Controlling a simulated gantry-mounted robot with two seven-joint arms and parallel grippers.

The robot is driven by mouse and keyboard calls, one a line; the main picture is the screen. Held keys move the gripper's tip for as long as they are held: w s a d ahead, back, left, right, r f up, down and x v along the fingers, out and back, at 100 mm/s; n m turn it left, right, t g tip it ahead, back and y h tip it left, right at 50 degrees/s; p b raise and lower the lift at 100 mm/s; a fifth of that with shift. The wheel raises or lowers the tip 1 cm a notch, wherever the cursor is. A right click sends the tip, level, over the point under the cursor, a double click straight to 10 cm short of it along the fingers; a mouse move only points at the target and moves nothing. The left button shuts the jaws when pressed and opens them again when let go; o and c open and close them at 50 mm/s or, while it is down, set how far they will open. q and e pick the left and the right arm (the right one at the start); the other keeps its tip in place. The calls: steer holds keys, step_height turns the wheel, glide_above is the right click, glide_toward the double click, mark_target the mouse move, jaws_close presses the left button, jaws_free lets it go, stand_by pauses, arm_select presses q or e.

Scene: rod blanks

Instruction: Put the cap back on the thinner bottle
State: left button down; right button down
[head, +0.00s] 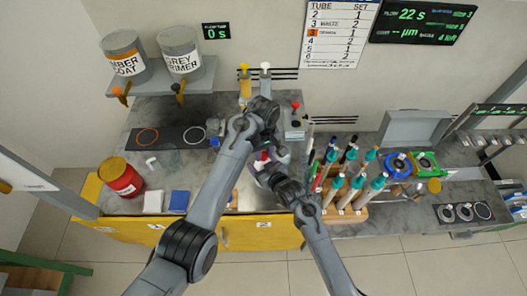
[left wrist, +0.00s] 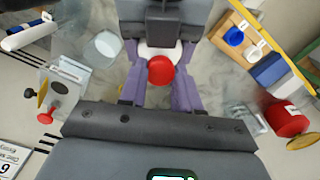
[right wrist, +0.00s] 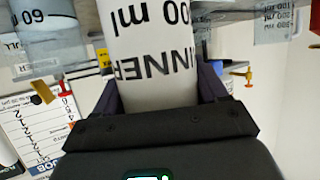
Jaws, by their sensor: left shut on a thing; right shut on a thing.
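In the right wrist view my right gripper (right wrist: 160,95) is shut on the white thinner bottle (right wrist: 150,45), whose printed lettering appears upside down. In the left wrist view the red cap (left wrist: 160,70) sits between the purple fingers of my left gripper (left wrist: 160,88), which is shut on it. A white part of the bottle (left wrist: 158,49) shows just beyond the cap, in front of my right gripper. I cannot tell whether cap and bottle touch. In the head view both grippers meet over the middle of the bench, with the red cap (head: 262,156) partly visible and the bottle mostly hidden.
A red can (head: 120,178), a white block (head: 153,201) and a blue block (head: 179,201) stand on the left bench. A wooden rack (head: 352,211) of several markers stands close to my right arm. A clear cup (left wrist: 103,45) is near my left gripper. Two paint cans stand on the shelf (head: 165,85).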

arm_select(q)
steer(key=shift+m, duration=1)
steer(key=c, duration=0.8)
jaws_free()
steer(key=shift+r, duration=2.3)
steer(key=shift+o, duration=0.3)
steer(key=o, duration=0.5)
